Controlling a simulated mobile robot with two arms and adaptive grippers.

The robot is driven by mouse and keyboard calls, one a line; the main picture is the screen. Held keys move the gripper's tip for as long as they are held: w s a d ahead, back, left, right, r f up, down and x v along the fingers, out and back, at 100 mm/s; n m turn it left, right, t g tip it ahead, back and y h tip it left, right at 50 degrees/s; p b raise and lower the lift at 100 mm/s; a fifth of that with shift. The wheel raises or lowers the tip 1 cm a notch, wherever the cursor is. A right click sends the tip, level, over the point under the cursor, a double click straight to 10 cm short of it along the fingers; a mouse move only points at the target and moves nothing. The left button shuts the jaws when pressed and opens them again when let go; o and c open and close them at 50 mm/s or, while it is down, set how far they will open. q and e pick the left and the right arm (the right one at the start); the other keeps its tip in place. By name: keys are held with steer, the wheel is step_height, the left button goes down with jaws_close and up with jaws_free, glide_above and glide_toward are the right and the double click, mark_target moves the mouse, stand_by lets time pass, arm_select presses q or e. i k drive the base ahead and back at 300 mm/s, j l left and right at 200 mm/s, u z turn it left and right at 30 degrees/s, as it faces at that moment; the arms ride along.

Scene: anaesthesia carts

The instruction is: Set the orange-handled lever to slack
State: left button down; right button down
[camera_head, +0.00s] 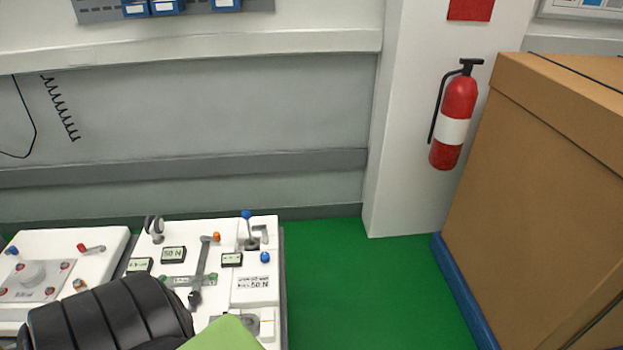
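The orange-handled lever (203,262) is on the white panel (266,229) at the lower left. Its grey arm stands nearly along the panel's depth, leaning slightly right at the far end. The orange knob (216,237) is at that far end, and a dark round end (195,298) is at the near end. A green marked strip (209,280) crosses under the arm; its markings are too small to read. Neither of my grippers shows.
A blue-knobbed lever (247,215) and small displays (173,254) share the panel. A second white panel (75,238) with red knobs lies left. A black ribbed shape (110,315) and a green piece (226,334) cover the near edge. Green floor (350,280) is clear rightward, before a large brown box (540,160).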

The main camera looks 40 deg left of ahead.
mark_target(217, 239)
steer(key=i+l, duration=0.3)
steer(key=i, duration=0.15)
steer(key=i+l, duration=0.25)
steer(key=i, duration=0.25)
steer(key=i+u, duration=0.2)
steer(key=u, duration=0.2)
steer(key=i+u, duration=0.2)
steer(key=u, duration=0.15)
steer(key=i+u, duration=0.2)
steer(key=u, duration=0.2)
steer(key=i+l+u, duration=0.15)
steer(key=u, duration=0.25)
steer(key=i+u, duration=0.2)
steer(key=u, duration=0.2)
steer(key=i+l+u, duration=0.15)
steer(key=u, duration=0.25)
steer(key=i+l+u, duration=0.15)
steer(key=u, duration=0.25)
steer(key=i+l+u, duration=0.15)
steer(key=u, duration=0.25)
steer(key=i+l+u, duration=0.1)
steer(key=l+u, duration=0.15)
steer(key=u, duration=0.15)
steer(key=i+l+u, duration=0.15)
steer(key=l+u, duration=0.2)
steer(key=i+l+u, duration=0.1)
steer(key=l+u, duration=0.25)
steer(key=l, duration=0.2)
steer(key=l+u, duration=0.35)
steer(key=l, duration=0.15)
